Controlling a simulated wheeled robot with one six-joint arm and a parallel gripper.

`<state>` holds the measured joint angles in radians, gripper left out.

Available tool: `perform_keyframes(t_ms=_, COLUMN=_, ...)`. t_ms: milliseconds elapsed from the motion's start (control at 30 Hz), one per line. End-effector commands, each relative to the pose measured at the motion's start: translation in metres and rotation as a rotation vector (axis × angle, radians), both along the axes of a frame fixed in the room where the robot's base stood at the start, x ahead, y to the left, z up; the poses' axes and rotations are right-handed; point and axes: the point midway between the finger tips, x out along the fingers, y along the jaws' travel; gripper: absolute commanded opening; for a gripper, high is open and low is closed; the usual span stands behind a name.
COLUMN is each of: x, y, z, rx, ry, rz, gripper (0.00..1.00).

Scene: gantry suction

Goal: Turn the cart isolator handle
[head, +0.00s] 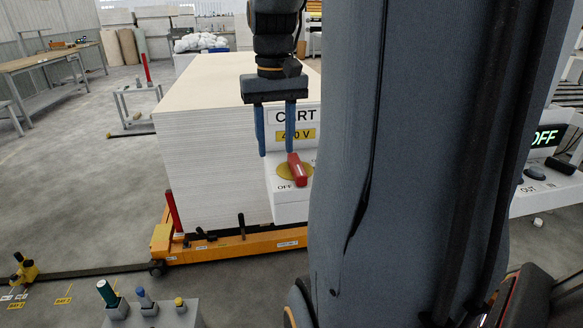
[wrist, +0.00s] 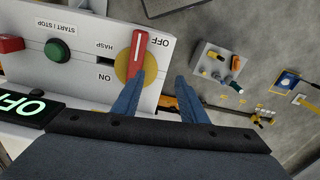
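The red isolator handle (head: 298,170) sits on a yellow disc (head: 281,171) on the white cart panel (head: 290,212). OFF is printed beside its near end. In the wrist view the red handle (wrist: 137,50) points up the picture, with OFF to its right and ON to the left of the yellow disc (wrist: 122,68). My gripper (head: 276,153) is open and empty above the panel. In the wrist view my gripper (wrist: 161,76) has its left fingertip over the disc, close to the handle, and its right fingertip beyond the panel edge. Whether the fingertip touches the handle is unclear.
A tall stack of white boards (head: 205,150) stands behind the panel on an orange cart (head: 235,243). A green button (wrist: 58,50), a red part (wrist: 10,43) and a lit OFF display (wrist: 30,107) are nearby. A grey block with knobs (head: 155,316) stands in front. Floor at left is mostly open.

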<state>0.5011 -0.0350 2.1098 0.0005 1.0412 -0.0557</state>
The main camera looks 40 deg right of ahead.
Motion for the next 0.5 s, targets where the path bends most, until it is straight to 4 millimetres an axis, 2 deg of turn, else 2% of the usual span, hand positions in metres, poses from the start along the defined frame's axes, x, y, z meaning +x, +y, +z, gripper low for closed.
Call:
perform_keyframes(t_ms=33, x=-0.003, y=-0.017, z=0.007, rx=0.001, ry=0.002, rz=-0.037, gripper=0.39)
perform_keyframes(t_ms=100, x=-0.009, y=-0.031, z=0.018, rx=0.005, ry=0.01, rz=-0.07, gripper=0.39)
perform_keyframes(t_ms=233, x=-0.017, y=-0.044, z=0.029, rx=0.011, ry=0.02, rz=-0.101, gripper=0.39)
perform_keyframes(t_ms=367, x=-0.019, y=-0.046, z=0.022, rx=0.015, ry=0.025, rz=-0.106, gripper=0.39)
perform_keyframes(t_ms=500, x=-0.019, y=-0.045, z=0.001, rx=0.015, ry=0.026, rz=-0.105, gripper=0.39)
